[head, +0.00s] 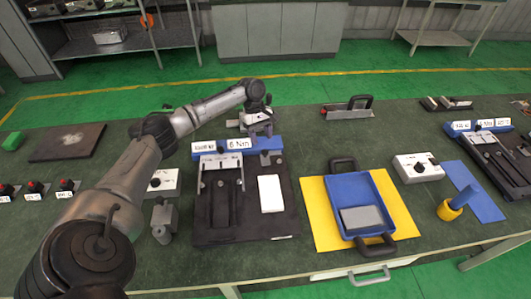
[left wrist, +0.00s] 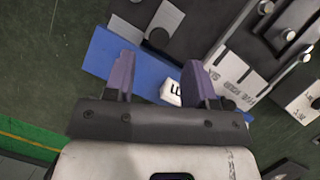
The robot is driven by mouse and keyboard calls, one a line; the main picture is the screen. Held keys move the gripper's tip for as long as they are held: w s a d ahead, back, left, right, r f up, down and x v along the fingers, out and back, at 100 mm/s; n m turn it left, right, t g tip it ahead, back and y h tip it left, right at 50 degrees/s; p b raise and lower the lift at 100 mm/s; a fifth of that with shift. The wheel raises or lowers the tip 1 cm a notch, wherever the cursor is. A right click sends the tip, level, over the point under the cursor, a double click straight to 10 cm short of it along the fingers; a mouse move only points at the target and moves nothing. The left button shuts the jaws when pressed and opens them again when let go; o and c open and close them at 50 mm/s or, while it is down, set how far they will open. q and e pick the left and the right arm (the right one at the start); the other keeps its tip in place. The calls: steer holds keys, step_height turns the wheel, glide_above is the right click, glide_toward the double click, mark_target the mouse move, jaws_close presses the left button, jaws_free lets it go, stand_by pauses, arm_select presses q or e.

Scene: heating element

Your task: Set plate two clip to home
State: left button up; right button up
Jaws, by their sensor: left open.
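My left gripper (head: 262,128) hangs over the back edge of a dark fixture plate (head: 240,229), above the right end of a blue bar (head: 237,143) with white labels. In the left wrist view its two fingers (left wrist: 160,85) are spread on either side of the blue bar (left wrist: 147,68), with a small white tag (left wrist: 172,92) between them and nothing gripped. A grey block (head: 271,158) stands just below the gripper in the head view. A similar fixture (head: 505,163) with a blue bar stands at the far right. I cannot tell which clip is plate two's. My right gripper is not in view.
A white block (head: 271,193) lies on the fixture plate. A blue tray (head: 343,189) on a yellow mat (head: 319,213) is to its right. Red-knobbed boxes (head: 33,188) are at left.

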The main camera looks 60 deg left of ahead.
mark_target(265, 151)
arm_select(q)
steer(key=x, duration=0.6)
steer(key=shift+d+f+b, duration=0.15)
steer(key=shift+f+b, duration=0.1)
steer(key=shift+b, duration=0.15)
jaws_close()
